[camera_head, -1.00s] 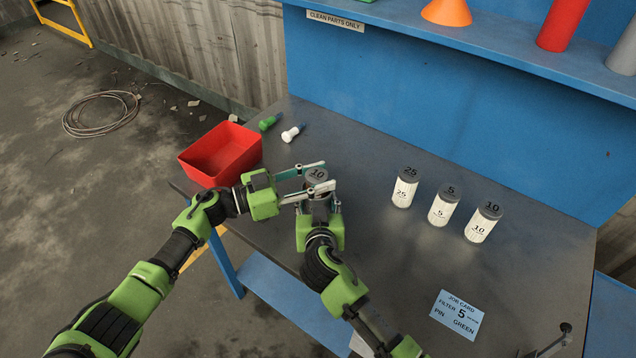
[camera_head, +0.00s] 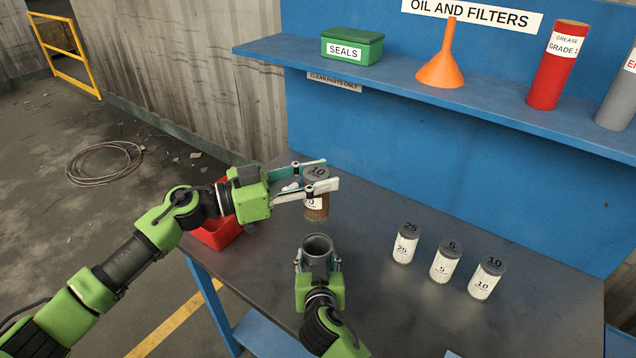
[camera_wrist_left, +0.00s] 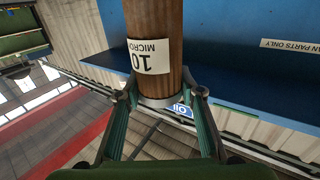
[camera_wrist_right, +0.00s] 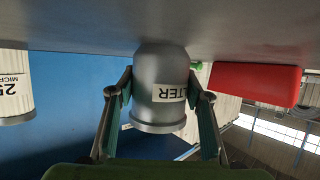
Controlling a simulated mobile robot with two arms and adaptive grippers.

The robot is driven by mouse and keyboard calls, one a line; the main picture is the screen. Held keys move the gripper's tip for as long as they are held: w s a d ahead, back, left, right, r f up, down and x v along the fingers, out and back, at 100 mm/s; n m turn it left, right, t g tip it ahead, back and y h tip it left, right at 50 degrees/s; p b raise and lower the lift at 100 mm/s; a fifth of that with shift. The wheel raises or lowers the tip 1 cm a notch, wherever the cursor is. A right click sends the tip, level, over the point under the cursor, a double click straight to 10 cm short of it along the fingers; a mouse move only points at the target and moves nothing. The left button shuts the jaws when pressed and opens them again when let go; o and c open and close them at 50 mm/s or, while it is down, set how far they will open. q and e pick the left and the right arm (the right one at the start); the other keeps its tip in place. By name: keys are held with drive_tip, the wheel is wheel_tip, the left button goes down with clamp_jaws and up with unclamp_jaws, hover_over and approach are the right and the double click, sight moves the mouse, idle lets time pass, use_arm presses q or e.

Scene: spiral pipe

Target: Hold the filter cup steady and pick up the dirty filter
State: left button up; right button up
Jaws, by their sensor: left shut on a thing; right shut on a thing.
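The dirty filter (camera_head: 316,207) is a brown cylinder with a grey cap marked 10 and a white label. My left gripper (camera_head: 321,177) is shut on it near the cap and holds it upright, above and clear of the cup. The left wrist view shows the brown filter (camera_wrist_left: 155,35) between the fingers. The grey filter cup (camera_head: 318,244) stands upright on the bench with its top open. My right gripper (camera_head: 318,264) is shut around the cup's sides. The right wrist view shows the cup (camera_wrist_right: 160,75) with a partly visible FILTER label between the fingers.
Three white filters, marked 25 (camera_head: 406,244), 5 (camera_head: 445,263) and 10 (camera_head: 486,278), stand to the right on the bench (camera_head: 545,310). A red bin (camera_head: 217,236) sits at the left, partly behind my left arm. A blue shelf (camera_head: 400,80) overhangs the back.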

drive_tip(key=o, duration=1.4)
drive_tip(key=shift+s, duration=0.15)
